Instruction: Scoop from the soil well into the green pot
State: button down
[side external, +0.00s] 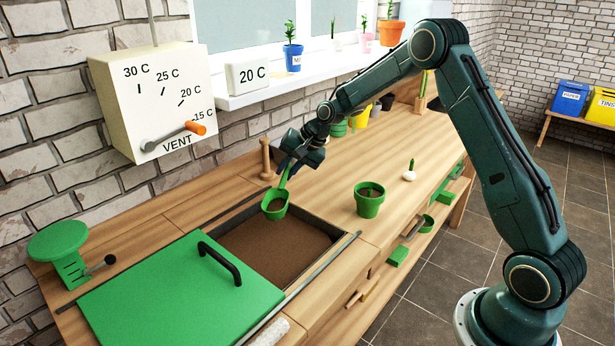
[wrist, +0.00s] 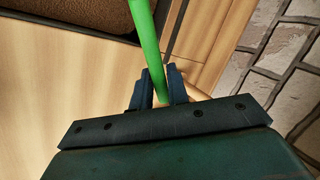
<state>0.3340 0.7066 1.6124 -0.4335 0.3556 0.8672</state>
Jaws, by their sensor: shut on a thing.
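My gripper (side external: 299,156) is shut on the handle of a green scoop (side external: 275,209). The scoop hangs over the far edge of the soil well, and its bowl appears to hold some brown soil. In the wrist view my gripper (wrist: 159,92) pinches the green handle (wrist: 146,42); the bowl is out of that frame. The soil well (side external: 275,248) is a sunken box of brown soil in the bench. The green pot (side external: 369,200) stands upright on the bench to the right of the well, with dark brown material inside.
A green lid (side external: 180,295) with a black handle covers the area left of the well. A wooden peg (side external: 267,160) stands behind the scoop. A small white bulb (side external: 409,175) sits right of the pot. Bench top between pot and wall is clear.

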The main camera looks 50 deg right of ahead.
jog(key=r, duration=0.1)
jog(key=h, duration=0.1)
jog(key=a+r+t, duration=0.1)
jog(key=shift+s+r+n+h, duration=0.25)
jog(key=shift+r+n+h, duration=0.05)
jog(key=shift+n+h, duration=0.1)
jog(key=a+r+h, duration=0.1)
jog(key=s+a+r+n+t+h, duration=0.1)
jog(key=a+t+h, duration=0.1)
jog(key=shift+s+r, duration=0.35)
jog(key=shift+r, duration=0.05)
jog(key=s+a+r+n+t+h, duration=0.3)
jog(key=s+a+r+t+h, duration=0.2)
jog(key=a, duration=0.4)
jog(key=shift+s+a+n+t+h, duration=0.3)
jog(key=shift+a+n+t+h, duration=0.1)
jog(key=shift+r, duration=0.15)
jog(key=shift+d, duration=0.1)
dwell(2.0)
